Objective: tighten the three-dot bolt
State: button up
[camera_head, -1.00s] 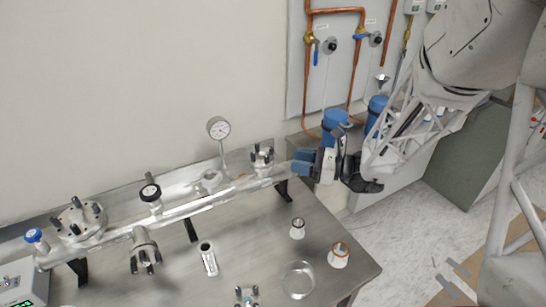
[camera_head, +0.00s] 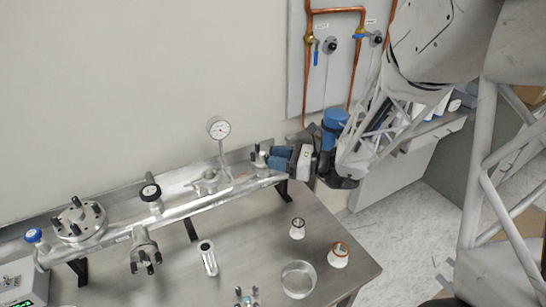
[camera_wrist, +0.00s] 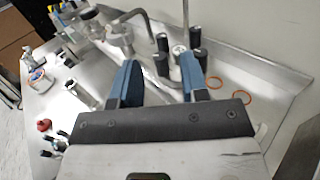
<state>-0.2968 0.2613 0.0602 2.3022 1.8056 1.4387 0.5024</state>
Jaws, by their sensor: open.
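The flange at the right end of the metal pipe (camera_head: 214,203) carries several dark-headed bolts (camera_head: 257,155). My gripper (camera_head: 271,159) is open, its blue fingers close beside this flange from the right and partly hiding it. In the wrist view, my gripper's fingers (camera_wrist: 160,66) stand apart with the black bolt heads (camera_wrist: 195,36) beyond them, nearer the right finger. No bolt is visibly held. Dot marks are too small to make out, so I cannot tell which bolt is the three-dot one. Another flange with upright dark bolts (camera_head: 80,218) is at the left.
A round gauge (camera_head: 218,128) rises behind the pipe. On the steel table (camera_head: 245,240) stand a small cup (camera_head: 297,228), an orange-rimmed cup (camera_head: 339,255), a glass dish (camera_head: 298,279) and a metal cylinder (camera_head: 207,258). Orange rings (camera_wrist: 242,97) lie beyond my gripper.

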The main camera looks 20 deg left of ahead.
jog(key=shift+a, duration=0.75)
grip_shut()
